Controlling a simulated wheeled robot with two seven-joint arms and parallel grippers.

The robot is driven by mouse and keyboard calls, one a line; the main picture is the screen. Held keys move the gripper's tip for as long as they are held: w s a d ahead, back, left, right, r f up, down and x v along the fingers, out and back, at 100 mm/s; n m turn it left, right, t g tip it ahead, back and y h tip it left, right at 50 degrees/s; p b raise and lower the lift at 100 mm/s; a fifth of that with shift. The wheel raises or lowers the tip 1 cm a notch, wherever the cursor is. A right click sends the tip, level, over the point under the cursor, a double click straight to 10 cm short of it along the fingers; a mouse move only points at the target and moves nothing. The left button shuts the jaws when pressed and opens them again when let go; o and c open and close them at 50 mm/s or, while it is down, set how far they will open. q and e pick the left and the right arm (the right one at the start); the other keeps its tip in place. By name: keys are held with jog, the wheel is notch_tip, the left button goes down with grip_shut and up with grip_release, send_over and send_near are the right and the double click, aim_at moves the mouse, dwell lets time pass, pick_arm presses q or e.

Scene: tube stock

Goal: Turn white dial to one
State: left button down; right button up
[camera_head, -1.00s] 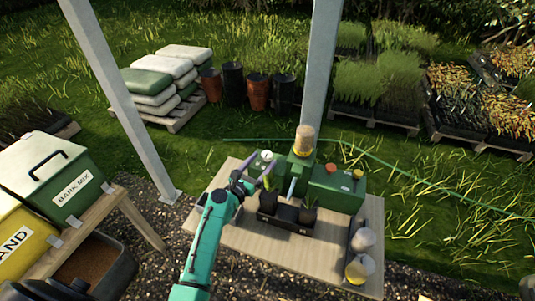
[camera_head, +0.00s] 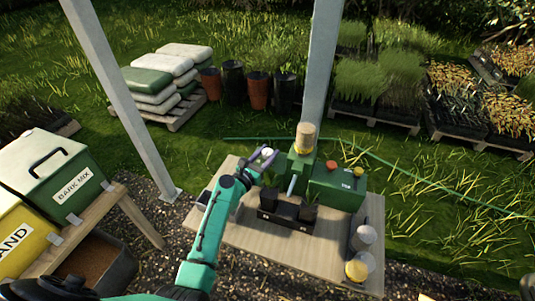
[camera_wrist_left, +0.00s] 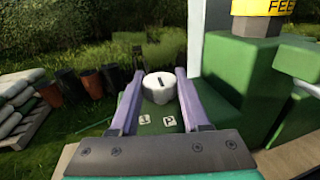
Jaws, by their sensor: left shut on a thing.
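The white dial (camera_head: 267,153) sits on top of the green machine (camera_head: 338,187), at its left end. In the left wrist view the dial (camera_wrist_left: 158,89) is round and white with a short dark mark on its top. My left gripper (camera_head: 264,158) is shut on the dial, with one purple finger on each side, as the left wrist view (camera_wrist_left: 157,82) shows. My right gripper is not in view.
A cylinder with a yellow band (camera_head: 305,138) stands on the machine, right of the dial. A black pot tray (camera_head: 287,212) sits in front on the wooden table (camera_head: 240,232). Jars (camera_head: 359,267) stand at the table's right. A pale post (camera_head: 320,80) rises behind.

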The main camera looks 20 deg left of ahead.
pick_arm(q)
jog(key=shift+f+m+g+h+b, duration=0.25)
jog(key=shift+m+g+h+b, duration=0.25)
jog(key=shift+m+h+b, duration=0.5)
jog(key=m+g+h+b, duration=0.3)
jog(key=h+b, duration=0.1)
jog(key=m+g+h+b, duration=0.3)
jog(key=b, duration=0.2)
jog(key=shift+h, duration=0.4)
jog(key=shift+r+m+g+h+b, duration=0.2)
jog(key=shift+m+g+h+b, duration=0.2)
jog(key=shift+g+b, duration=0.3)
jog(key=shift+c, duration=1.9)
grip_release()
jog(key=b+v, duration=0.1)
jog(key=v, duration=1.3)
jog(key=shift+s+a+b, duration=0.15)
jog(key=shift+a+b, duration=0.1)
jog(key=shift+b, duration=0.1)
